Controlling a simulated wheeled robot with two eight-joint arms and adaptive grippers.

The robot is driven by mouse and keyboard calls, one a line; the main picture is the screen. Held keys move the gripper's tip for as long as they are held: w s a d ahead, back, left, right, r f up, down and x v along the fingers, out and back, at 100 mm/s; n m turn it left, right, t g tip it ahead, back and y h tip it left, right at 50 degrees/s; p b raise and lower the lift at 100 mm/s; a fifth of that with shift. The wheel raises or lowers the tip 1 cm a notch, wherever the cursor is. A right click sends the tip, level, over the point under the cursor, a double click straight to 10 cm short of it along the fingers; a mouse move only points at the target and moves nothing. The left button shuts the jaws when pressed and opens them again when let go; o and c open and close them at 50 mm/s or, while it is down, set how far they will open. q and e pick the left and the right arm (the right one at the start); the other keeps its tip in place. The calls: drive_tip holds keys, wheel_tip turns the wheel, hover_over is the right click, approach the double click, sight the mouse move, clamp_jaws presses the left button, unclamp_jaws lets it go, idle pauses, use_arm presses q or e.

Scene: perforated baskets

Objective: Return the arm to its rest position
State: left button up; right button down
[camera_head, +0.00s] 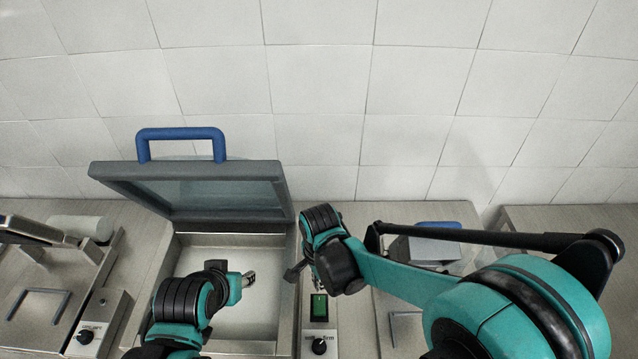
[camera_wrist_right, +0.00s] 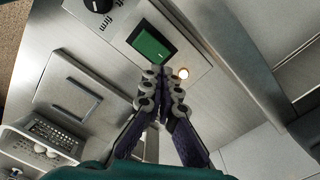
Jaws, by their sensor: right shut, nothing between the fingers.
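My right arm comes in from the right in the head view. Its gripper (camera_head: 293,272) is just above the control panel, beside the right edge of the open basin. In the right wrist view the fingers of this gripper (camera_wrist_right: 165,78) are together with nothing between them, just below a green switch (camera_wrist_right: 151,43). The switch also shows in the head view (camera_head: 318,307). My left gripper (camera_head: 248,279) is small and partly hidden by its arm, over the basin (camera_head: 215,246). I cannot tell whether its fingers are open or shut.
A raised grey lid (camera_head: 190,172) with a blue handle (camera_head: 180,134) stands behind the basin. A black knob (camera_head: 319,345) is on the panel. A perforated basket (camera_wrist_right: 62,138) holding pale round things shows in the right wrist view. A tiled wall (camera_head: 400,90) closes the back.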

use_arm(q)
wheel_tip(320, 180, down, 14)
drive_tip(key=b, duration=1.3)
drive_tip(key=shift+r+b, duration=0.2)
drive_tip(key=shift+b, duration=0.15)
use_arm(e)
drive_tip(key=s+d+n+t, duration=0.2)
drive_tip(key=d+n, duration=0.4)
drive_tip(key=d, duration=0.3)
drive_tip(key=s+d+f+n+t, duration=0.1)
drive_tip(key=s+d+n+t, duration=0.2)
drive_tip(key=d+n+t, duration=0.2)
drive_tip(key=d+n, duration=0.1)
drive_tip(key=d, duration=0.2)
drive_tip(key=shift+d+f, duration=0.15)
drive_tip(key=shift+d, duration=0.25)
drive_tip(key=shift+s, duration=0.1)
